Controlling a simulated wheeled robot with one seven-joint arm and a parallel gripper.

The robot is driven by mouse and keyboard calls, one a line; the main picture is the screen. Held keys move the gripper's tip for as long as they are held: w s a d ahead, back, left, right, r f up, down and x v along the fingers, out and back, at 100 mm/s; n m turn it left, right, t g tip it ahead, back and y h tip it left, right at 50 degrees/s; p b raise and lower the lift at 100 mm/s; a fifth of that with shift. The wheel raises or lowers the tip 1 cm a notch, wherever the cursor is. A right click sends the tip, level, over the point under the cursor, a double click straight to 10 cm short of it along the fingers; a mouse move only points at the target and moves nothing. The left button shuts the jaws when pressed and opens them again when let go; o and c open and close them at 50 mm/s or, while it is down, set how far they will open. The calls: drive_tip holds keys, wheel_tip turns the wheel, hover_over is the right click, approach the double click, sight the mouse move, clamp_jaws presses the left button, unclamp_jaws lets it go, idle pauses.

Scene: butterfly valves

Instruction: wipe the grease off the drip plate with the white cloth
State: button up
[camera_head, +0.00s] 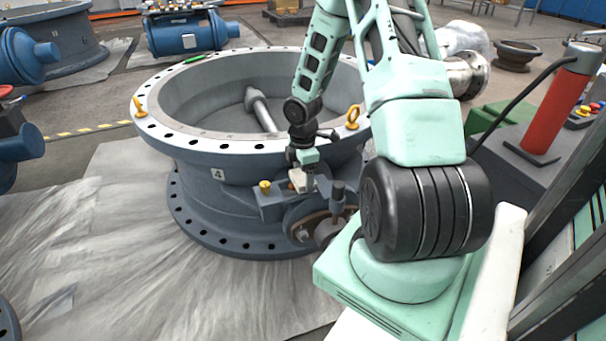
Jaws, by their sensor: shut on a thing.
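My gripper (304,172) is at the front right of the large grey valve body, pointing down. It is shut on a small whitish thing, which looks like the white cloth (298,182). The cloth is just above or touching a flat grey ledge (272,199) on the valve's side, likely the drip plate; I cannot tell whether they touch. Part of the ledge is hidden behind the gripper and cloth. I cannot make out any grease at this size.
The valve body (215,160) has a bolted flange with yellow lifting eyes (353,117). A yellow knob (265,186) stands on the ledge's left part, and a dark round fitting (318,226) sits below. Grey sheeting (130,250) covers the open floor at left. A red cylinder (559,108) stands right.

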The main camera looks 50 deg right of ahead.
sight(293, 178)
drive_tip(key=shift+f, duration=0.65)
idle(0.4)
drive_tip(key=shift+w+a, duration=0.1)
drive_tip(key=shift+w+a+r, duration=0.1)
drive_tip(key=shift+w+a, duration=0.2)
drive_tip(key=shift+a, duration=0.2)
drive_tip(key=shift+w+a, duration=0.4)
drive_tip(key=shift+a, duration=0.3)
drive_tip(key=shift+s+d+p, duration=0.4)
drive_tip(key=shift+d+p, duration=0.2)
drive_tip(key=shift+d, duration=0.05)
drive_tip(key=shift+s+d+p, duration=0.4)
drive_tip(key=shift+d+p, duration=0.2)
drive_tip(key=shift+d, duration=0.05)
drive_tip(key=shift+w+a, duration=0.4)
drive_tip(key=shift+a, duration=0.25)
drive_tip(key=shift+w+a, duration=0.4)
drive_tip(key=shift+a, duration=0.25)
drive_tip(key=shift+s+d+p, duration=0.45)
drive_tip(key=shift+d+p, duration=0.15)
drive_tip(key=shift+d, duration=0.05)
drive_tip(key=shift+s+d+p, duration=0.4)
drive_tip(key=shift+d+p, duration=0.15)
drive_tip(key=shift+d, duration=0.1)
